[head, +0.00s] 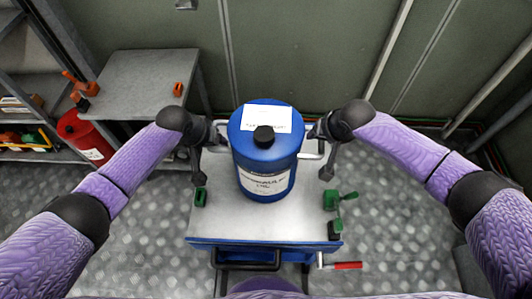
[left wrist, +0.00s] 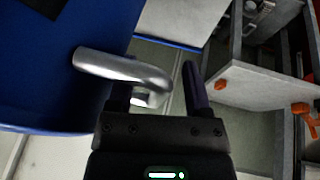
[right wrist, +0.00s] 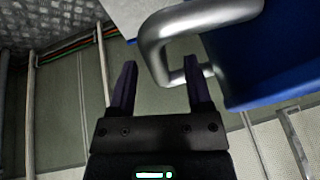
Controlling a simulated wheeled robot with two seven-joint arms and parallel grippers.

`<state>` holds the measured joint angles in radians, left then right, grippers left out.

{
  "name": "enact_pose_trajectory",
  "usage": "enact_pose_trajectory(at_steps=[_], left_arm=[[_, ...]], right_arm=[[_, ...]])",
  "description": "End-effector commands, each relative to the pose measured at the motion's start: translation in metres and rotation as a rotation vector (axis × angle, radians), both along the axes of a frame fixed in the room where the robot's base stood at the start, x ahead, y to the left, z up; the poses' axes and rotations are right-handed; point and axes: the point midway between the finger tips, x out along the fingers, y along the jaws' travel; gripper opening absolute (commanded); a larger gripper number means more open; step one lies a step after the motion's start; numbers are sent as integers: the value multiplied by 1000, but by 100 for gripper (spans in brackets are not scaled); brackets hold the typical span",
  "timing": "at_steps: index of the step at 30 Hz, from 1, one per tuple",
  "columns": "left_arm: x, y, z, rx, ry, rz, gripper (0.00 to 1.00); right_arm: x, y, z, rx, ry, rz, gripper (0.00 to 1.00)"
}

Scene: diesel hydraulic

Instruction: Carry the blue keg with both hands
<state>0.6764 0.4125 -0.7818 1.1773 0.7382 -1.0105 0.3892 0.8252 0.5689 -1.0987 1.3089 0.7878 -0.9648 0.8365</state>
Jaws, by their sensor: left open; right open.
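The blue keg (head: 264,178) stands upright on a grey-topped blue cart (head: 225,222), with a black cap, a white label on top and another on its front. A silver handle sticks out on each side. My left gripper (head: 217,131) is open at the keg's left handle, which crosses near one finger in the left wrist view (left wrist: 115,66). My right gripper (head: 316,130) is open at the right handle, whose bend reaches between the fingers in the right wrist view (right wrist: 155,45). Neither gripper is closed on a handle.
Green clamps (head: 332,200) sit at the cart top's right edge, and another green piece (head: 201,197) at its left. A grey table (head: 140,80) stands at the back left near a red canister (head: 84,138) and shelves. A wall is close behind the cart.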

Motion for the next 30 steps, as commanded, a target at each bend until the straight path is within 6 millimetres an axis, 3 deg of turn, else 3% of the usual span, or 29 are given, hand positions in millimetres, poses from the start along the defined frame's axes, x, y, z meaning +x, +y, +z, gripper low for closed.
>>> enact_pose_trajectory(at_steps=[12, 14, 21, 30], left_arm=[[3, -2, -9, 2, 0, 0, 64], [3, -2, -9, 2, 0, 0, 54], [3, -2, -9, 2, 0, 0, 3], [3, -2, -9, 2, 0, 0, 0]], right_arm=[[4, 1, -9, -1, -1, -1, 64], [4, 1, -9, -1, -1, -1, 54], [4, 1, -9, -1, -1, -1, 3], [4, 1, -8, -1, -1, -1, 0]])
